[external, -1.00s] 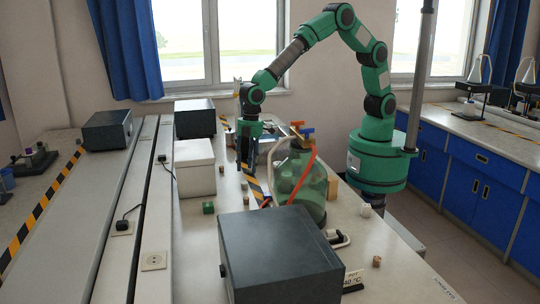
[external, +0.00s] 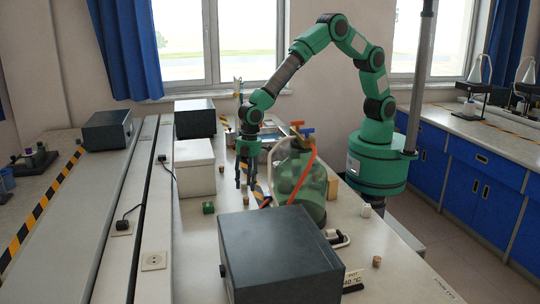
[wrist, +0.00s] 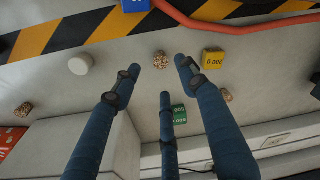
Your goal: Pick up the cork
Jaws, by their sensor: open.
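Several small speckled brown corks lie on the pale bench. In the wrist view one cork (wrist: 160,60) lies between and beyond the tips of my gripper (wrist: 160,74). Another cork (wrist: 227,95) is to the right, and a third cork (wrist: 22,109) is at the far left. My three blue fingers are spread open and empty, with the tips apart from the corks. In the external view my gripper (external: 244,185) points down above the bench, left of the green glass bottle (external: 297,185). Which cork the task means, I cannot tell.
A yellow block (wrist: 213,59), a green block (wrist: 178,114), a blue block (wrist: 134,5) and a white round piece (wrist: 81,64) lie nearby. A red hose (wrist: 230,27) crosses the striped tape. A white box (external: 195,168) stands left of my gripper; a dark box (external: 280,255) stands in front.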

